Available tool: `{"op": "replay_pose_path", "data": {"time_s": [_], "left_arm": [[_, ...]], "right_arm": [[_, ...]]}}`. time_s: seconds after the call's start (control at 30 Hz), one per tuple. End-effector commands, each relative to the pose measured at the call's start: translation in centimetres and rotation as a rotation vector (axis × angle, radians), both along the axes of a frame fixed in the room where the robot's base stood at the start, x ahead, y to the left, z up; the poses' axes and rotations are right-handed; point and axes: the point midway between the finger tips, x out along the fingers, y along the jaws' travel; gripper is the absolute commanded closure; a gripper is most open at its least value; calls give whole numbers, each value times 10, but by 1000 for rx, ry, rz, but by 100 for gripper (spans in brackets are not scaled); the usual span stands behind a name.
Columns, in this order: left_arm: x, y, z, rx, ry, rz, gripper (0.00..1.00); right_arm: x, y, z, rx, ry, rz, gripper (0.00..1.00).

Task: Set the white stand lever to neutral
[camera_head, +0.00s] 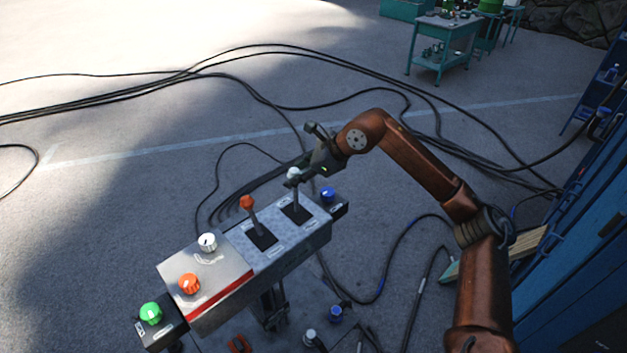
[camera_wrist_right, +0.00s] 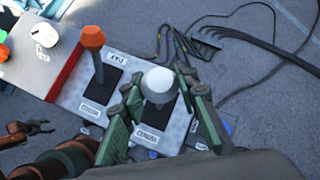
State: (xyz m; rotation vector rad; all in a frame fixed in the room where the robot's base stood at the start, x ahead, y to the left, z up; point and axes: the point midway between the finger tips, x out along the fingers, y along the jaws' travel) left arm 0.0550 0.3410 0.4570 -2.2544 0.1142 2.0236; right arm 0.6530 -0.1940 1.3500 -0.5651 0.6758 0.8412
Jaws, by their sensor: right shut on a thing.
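The grey control box carries the white-knobbed stand lever (camera_head: 294,187), which stands close to upright in its dark slot in the head view. My right gripper (camera_head: 308,162) is at this knob. In the right wrist view the white knob (camera_wrist_right: 160,84) sits between the green fingers of my right gripper (camera_wrist_right: 162,100), which is shut on the lever. The fingers hide part of the shaft. A small brown gripper shape (camera_wrist_right: 30,128) at the left edge of the wrist view looks like my left gripper; its jaws are too small to judge.
An orange lever (camera_head: 248,208) stands close beside the white one. The box also has a white knob (camera_head: 207,242), an orange knob (camera_head: 189,284), a green button (camera_head: 151,312) and a blue button (camera_head: 328,194). Black cables (camera_head: 255,91) cross the ground behind. Blue metal (camera_head: 575,270) stands at right.

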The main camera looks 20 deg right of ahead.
Motion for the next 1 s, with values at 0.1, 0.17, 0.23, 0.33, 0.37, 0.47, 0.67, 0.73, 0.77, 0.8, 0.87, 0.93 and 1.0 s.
{"op": "replay_pose_path", "data": {"time_s": [0.1,0.17,0.23,0.33,0.37,0.47,0.67,0.73,0.77,0.8,0.87,0.93,1.0], "left_arm": [[-4,0,-4,0,5,1,53],[-7,0,-4,0,8,2,53],[-10,0,-3,0,12,2,53],[-15,0,-3,0,18,3,53],[-15,0,-4,0,19,4,53],[-16,0,-4,0,20,4,53],[-14,0,-4,0,17,4,53],[-11,-1,-3,0,14,3,53],[-11,-1,-3,-1,13,3,53],[-9,-1,-3,-1,11,3,53],[-7,-1,-3,-1,8,3,53],[-7,0,-3,0,7,3,53],[-7,0,-3,0,8,3,53]], "right_arm": [[2,5,2,5,-18,8,100],[2,6,3,4,-20,9,100],[2,6,3,4,-20,9,100],[2,5,4,5,-19,9,100],[2,5,4,5,-19,9,100],[1,5,3,5,-19,8,65],[0,4,2,4,-15,8,53],[0,4,2,5,-15,7,53],[0,4,2,5,-14,8,53],[0,4,1,5,-14,8,53],[0,4,1,5,-14,8,53],[-1,4,2,4,-13,8,53],[-2,1,5,3,-15,8,53]]}}
